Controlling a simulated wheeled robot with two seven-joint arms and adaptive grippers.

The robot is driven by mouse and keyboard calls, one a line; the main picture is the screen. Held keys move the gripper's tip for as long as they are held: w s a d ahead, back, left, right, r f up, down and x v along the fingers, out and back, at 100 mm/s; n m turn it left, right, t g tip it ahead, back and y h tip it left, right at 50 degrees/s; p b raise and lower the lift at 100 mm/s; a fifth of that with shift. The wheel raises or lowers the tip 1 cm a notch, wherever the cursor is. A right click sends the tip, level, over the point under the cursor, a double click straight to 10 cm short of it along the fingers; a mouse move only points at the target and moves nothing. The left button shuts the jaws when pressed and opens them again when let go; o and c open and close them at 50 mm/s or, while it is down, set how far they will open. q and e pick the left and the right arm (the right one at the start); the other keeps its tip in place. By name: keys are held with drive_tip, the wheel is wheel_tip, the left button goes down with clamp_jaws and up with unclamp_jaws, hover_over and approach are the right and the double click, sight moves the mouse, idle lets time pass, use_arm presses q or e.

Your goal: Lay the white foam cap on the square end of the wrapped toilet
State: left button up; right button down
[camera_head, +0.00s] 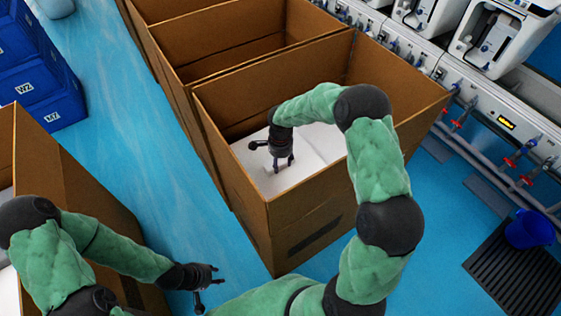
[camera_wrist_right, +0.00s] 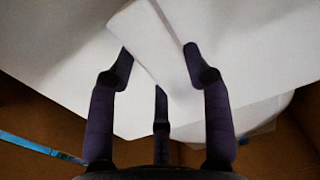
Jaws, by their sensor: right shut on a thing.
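White foam pieces, the foam cap (camera_head: 312,153) among them, fill the bottom of the nearest open carton. In the right wrist view the foam cap (camera_wrist_right: 250,60) is a broad white slab with a raised bar. My right gripper (camera_head: 281,165) is inside the carton, pointing down. In the right wrist view its fingers (camera_wrist_right: 158,58) are closed on both sides of the bar. A rounded pale edge (camera_wrist_right: 270,112) shows under the slab; I cannot tell whether it is the wrapped toilet. My left gripper (camera_head: 208,287) is empty, fingers spread, over the blue floor.
The nearest carton's brown walls (camera_head: 310,215) surround my right gripper. More open cartons (camera_head: 235,35) stand behind it. Another carton (camera_head: 85,190) is at the left, near my left arm. Blue crates (camera_head: 38,75) stand far left. A blue bucket (camera_head: 528,230) and test machines are at right.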

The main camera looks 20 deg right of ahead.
drive_tip(key=shift+c, duration=2.2)
unclamp_jaws()
wheel_tip(320, 180, up, 12)
